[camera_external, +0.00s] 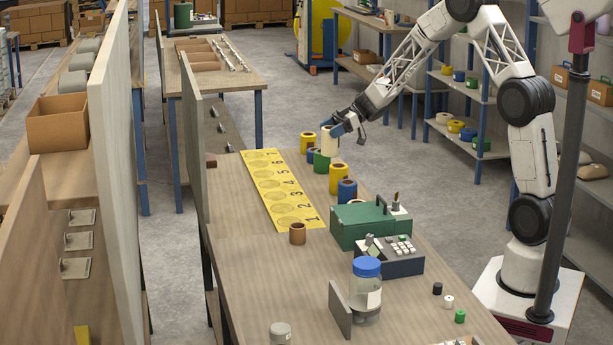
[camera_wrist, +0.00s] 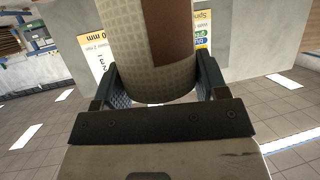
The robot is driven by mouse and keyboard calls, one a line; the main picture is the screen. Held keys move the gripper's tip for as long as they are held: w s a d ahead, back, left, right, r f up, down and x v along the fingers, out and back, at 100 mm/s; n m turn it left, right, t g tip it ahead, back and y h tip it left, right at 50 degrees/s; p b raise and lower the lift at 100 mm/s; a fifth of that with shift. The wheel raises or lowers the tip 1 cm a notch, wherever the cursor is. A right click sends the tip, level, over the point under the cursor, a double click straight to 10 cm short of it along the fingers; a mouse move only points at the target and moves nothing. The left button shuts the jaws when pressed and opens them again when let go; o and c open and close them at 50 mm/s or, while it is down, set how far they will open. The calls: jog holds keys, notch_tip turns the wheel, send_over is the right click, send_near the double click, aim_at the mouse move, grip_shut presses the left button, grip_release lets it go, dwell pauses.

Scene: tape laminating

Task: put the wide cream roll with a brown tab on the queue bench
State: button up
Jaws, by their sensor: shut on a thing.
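My gripper (camera_external: 338,128) is shut on a cream roll (camera_external: 329,140) and holds it upright near the far end of the bench (camera_external: 265,270). In the wrist view, my gripper (camera_wrist: 157,84) has one finger on each side of the cream roll (camera_wrist: 128,50), which shows a brown tab (camera_wrist: 170,30) on its side. A green roll (camera_external: 321,163) is just below the held roll; whether they touch is unclear. A yellow strip (camera_external: 278,190) with circles numbered 1 to 7 lies along the bench's left side. I cannot tell which surface is named the queue bench.
Yellow rolls (camera_external: 340,177) and a blue roll (camera_external: 347,192) stand right of the strip. A brown roll (camera_external: 297,233) stands near its 1 end. A green box (camera_external: 368,226), a keypad device (camera_external: 392,257) and a blue-lidded jar (camera_external: 366,290) stand nearer. A panel (camera_external: 192,150) edges the left.

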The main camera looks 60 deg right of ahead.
aim_at(331, 155)
jog(key=shift+f, duration=3.1)
jog(key=shift+f, duration=0.1)
jog(key=shift+f, duration=1.75)
jog(key=shift+f, duration=0.15)
jog(key=o, duration=0.9)
jog(key=shift+o, duration=0.2)
jog(key=shift+d+r, duration=0.15)
jog(key=shift+r, duration=0.05)
jog(key=v, duration=1.1)
jog(key=shift+s+d+r, duration=0.15)
jog(key=shift+s+d, duration=0.05)
jog(key=shift+d, duration=0.05)
